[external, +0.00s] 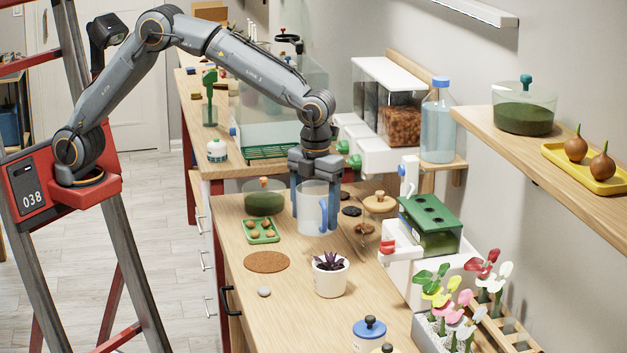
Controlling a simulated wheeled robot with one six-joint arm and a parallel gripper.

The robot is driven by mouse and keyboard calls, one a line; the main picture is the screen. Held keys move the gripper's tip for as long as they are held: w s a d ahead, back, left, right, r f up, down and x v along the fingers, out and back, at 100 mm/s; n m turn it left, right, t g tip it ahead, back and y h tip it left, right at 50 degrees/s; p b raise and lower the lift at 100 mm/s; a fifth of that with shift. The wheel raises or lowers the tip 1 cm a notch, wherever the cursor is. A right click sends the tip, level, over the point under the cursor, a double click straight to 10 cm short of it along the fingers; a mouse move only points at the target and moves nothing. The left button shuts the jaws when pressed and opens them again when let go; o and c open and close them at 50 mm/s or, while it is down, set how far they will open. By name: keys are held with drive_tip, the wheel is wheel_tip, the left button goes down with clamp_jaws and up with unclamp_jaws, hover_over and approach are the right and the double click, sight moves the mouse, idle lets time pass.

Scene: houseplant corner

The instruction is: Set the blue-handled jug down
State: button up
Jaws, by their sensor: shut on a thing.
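The jug (309,206) is clear, pale and upright, with a blue handle (323,216) facing the viewer's right. My gripper (315,203) points straight down over the wooden counter (243,303). Its two blue fingers are shut on the jug, one on each side. The jug's base is low over the counter, behind the potted plant. I cannot tell from this view whether it touches the wood. The jug's upper rim is partly hidden under my gripper.
A round cork mat (267,262) lies bare at the front left, with a grey stone (264,292) near it. A white pot (331,281) with a purple plant stands in front of the jug. A green tray (261,237) and a lidded green bowl (264,203) are to the left.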

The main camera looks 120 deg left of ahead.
drive_tip(key=s+a+f, duration=0.1)
drive_tip(key=s+a+f+p, duration=0.1)
drive_tip(key=f, duration=0.1)
drive_tip(key=s+a+f+p, duration=0.1)
drive_tip(key=f, duration=0.1)
drive_tip(key=shift+s+a+f, duration=0.15)
drive_tip(key=shift+s+a, duration=0.15)
drive_tip(key=shift+a, duration=0.1)
drive_tip(key=shift+f+p, duration=0.7)
drive_tip(key=shift+f, duration=1.65)
drive_tip(key=shift+f, duration=0.15)
drive_tip(key=o, duration=1.1)
